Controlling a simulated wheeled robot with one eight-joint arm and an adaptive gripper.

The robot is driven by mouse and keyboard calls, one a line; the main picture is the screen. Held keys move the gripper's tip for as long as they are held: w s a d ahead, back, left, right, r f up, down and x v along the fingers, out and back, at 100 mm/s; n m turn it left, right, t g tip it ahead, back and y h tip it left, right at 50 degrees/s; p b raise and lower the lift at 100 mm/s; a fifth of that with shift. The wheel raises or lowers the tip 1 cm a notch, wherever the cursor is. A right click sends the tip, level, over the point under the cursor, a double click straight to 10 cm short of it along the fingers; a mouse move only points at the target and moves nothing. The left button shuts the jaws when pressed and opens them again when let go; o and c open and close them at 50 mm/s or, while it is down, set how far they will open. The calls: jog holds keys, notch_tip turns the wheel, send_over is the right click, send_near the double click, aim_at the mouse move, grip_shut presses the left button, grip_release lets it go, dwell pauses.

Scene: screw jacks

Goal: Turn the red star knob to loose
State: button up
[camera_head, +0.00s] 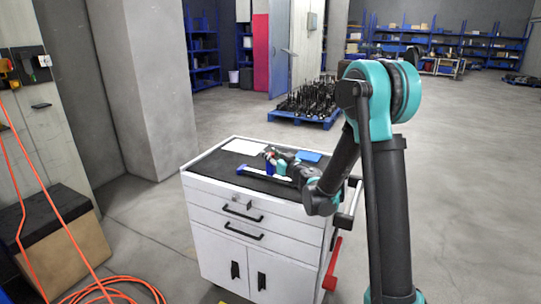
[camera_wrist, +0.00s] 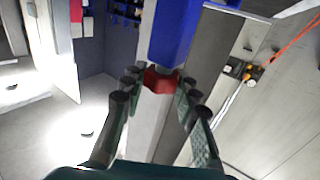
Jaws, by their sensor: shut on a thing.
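The red star knob (camera_wrist: 161,82) shows in the wrist view between the fingertips of my gripper (camera_wrist: 157,88), below a blue block-like body (camera_wrist: 177,32) of the jack. Both fingers close in on the knob from its sides, and they hide part of its edges. In the head view my gripper (camera_head: 279,163) is over the cart top, beside a small upright blue part (camera_head: 267,168). A silver bar (camera_head: 272,176) with a blue end lies along the cart's front edge. The knob's marking cannot be read.
The white cart (camera_head: 225,213) has a dark top carrying a white sheet (camera_head: 242,147) and a flat blue item (camera_head: 308,156). A concrete pillar (camera_head: 157,90) stands behind it on the left. A loaded blue pallet (camera_head: 305,117) is behind. Floor at right is clear.

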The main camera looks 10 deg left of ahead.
jog(key=shift+y, duration=0.3)
jog(key=o, duration=1.2)
jog(key=v, duration=1.2)
jog(key=shift+w+d+r, duration=0.1)
jog(key=shift+r, duration=0.1)
